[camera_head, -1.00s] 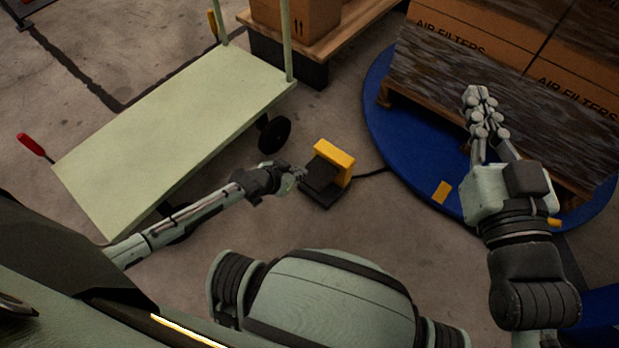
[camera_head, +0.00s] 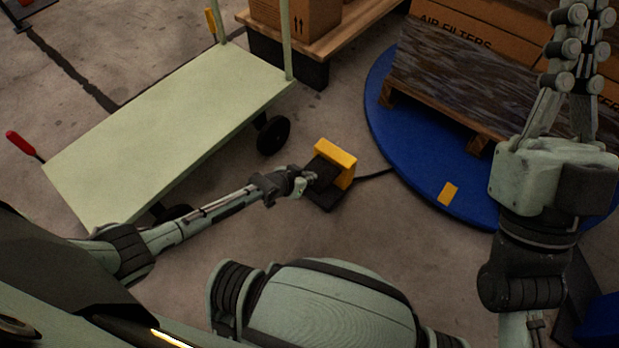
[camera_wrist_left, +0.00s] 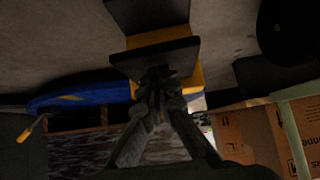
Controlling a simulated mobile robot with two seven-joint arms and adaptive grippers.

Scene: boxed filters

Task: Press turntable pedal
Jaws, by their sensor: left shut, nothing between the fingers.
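The foot pedal has a yellow hood (camera_head: 335,152) and a black base (camera_head: 324,198), and stands on the floor in the middle of the head view. My left gripper (camera_head: 311,178) is shut and empty, with its tips at the pedal's open left side. In the left wrist view the fingertips (camera_wrist_left: 158,76) overlap the pedal's black plate (camera_wrist_left: 150,55); I cannot tell whether they touch it or whether it is pushed down. The blue turntable (camera_head: 430,185) lies to the right, bearing a loaded pallet. My right gripper (camera_head: 587,25) is raised in front of the load; its finger opening is unclear.
A pale green cart (camera_head: 165,130) with a black wheel (camera_head: 273,135) stands left of the pedal. A black cable (camera_head: 376,173) runs from pedal to turntable. Boxes (camera_head: 300,15) stand on a pallet behind. Floor in front of the pedal is clear.

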